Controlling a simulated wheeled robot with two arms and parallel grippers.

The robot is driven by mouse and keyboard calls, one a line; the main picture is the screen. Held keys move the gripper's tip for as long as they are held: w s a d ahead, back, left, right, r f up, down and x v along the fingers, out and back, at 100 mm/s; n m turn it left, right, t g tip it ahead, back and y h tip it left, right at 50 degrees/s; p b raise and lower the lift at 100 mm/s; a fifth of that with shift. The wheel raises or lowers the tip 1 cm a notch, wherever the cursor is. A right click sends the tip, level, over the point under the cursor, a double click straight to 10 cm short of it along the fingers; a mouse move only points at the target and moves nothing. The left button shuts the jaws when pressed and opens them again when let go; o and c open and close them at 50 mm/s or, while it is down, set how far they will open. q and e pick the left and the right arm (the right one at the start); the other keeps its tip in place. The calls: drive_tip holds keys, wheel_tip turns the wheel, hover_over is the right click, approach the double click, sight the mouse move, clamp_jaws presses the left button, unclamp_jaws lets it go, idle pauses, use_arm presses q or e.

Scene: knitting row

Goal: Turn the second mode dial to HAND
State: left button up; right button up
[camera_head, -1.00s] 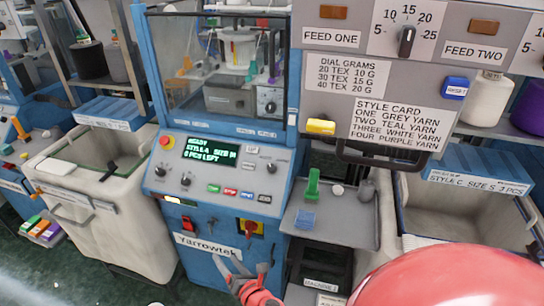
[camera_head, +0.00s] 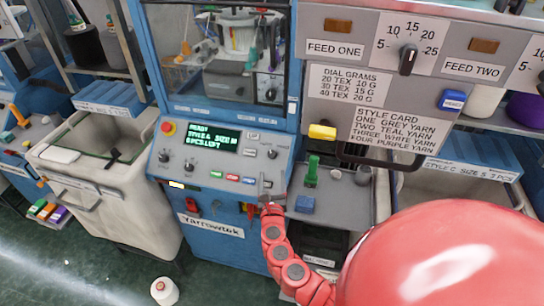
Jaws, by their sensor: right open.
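The blue knitting machine (camera_head: 215,232) stands in the middle with a sloped grey control panel (camera_head: 225,156). My right gripper (camera_head: 268,192) is open and empty at the panel's lower right corner, below the right dials. It partly hides the red switch below the panel. My left gripper is not in view.
A red stop button (camera_head: 167,128) is at the panel's upper left. Right of the panel, a side shelf (camera_head: 335,205) holds a green part (camera_head: 312,170) and a blue block (camera_head: 304,204). The grey feed board (camera_head: 375,75) overhangs it. A white spool (camera_head: 164,291) lies on the floor.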

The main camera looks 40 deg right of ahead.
sight(272, 158)
drive_tip(key=x, duration=0.8)
drive_tip(key=shift+w+d, duration=0.2)
drive_tip(key=shift+w, duration=0.15)
clamp_jaws()
